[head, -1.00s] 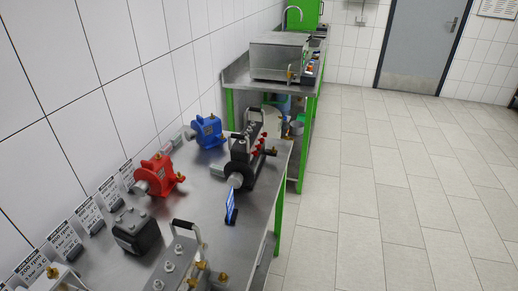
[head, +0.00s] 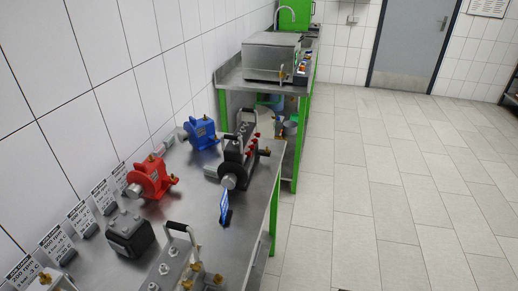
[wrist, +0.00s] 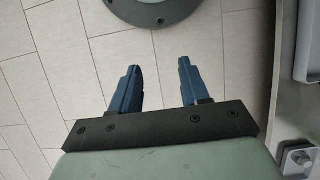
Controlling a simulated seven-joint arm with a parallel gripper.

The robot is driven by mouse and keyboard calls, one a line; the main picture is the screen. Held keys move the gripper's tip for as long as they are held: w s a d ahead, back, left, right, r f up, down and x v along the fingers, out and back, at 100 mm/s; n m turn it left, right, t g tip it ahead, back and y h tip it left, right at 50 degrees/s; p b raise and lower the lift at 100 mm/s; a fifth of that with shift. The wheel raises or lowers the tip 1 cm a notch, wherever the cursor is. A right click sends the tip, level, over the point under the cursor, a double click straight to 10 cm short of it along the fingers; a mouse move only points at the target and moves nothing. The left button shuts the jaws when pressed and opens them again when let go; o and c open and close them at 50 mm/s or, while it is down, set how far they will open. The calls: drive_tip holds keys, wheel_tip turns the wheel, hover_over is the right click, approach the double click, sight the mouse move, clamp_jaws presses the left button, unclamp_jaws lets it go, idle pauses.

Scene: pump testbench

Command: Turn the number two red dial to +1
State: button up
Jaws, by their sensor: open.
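Small red dials (head: 254,147) sit on the right side of a black and metal pump unit on the steel bench in the head view. They are too small there to read numbers or settings. My gripper (wrist: 157,82) shows in the wrist view with two blue fingers apart and nothing between them. It is over the tiled floor, away from the dials. No dial shows in the wrist view, and my gripper is not in the head view.
A red pump (head: 151,178), a blue pump (head: 201,133), a black box (head: 130,234) and a phone-like display (head: 225,207) stand on the bench (head: 190,209). A second bench with a steel machine (head: 271,58) stands behind. The floor (head: 365,190) at right is clear.

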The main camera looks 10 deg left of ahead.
drive_tip(key=w+a+r+t+y, duration=0.2)
drive_tip(key=w+a+r, duration=0.1)
drive_tip(key=w+r, duration=0.6)
drive_tip(key=w+a+r+t+y, duration=0.15)
drive_tip(key=w+a+r, duration=0.35)
drive_tip(key=w, duration=0.6)
drive_tip(key=w+a+r+t+y, duration=0.2)
drive_tip(key=w+r, duration=0.7)
drive_tip(key=w, duration=0.1)
drive_tip(key=n+y, duration=0.9)
drive_tip(key=y, duration=0.4)
approach(252, 147)
drive_tip(key=w+a, duration=0.1)
drive_tip(key=a, duration=0.6)
drive_tip(key=shift+a, duration=0.35)
drive_tip(key=shift+w+g+h, duration=0.1)
drive_tip(key=shift+g+h, duration=0.15)
drive_tip(key=shift+c, duration=0.3)
clamp_jaws()
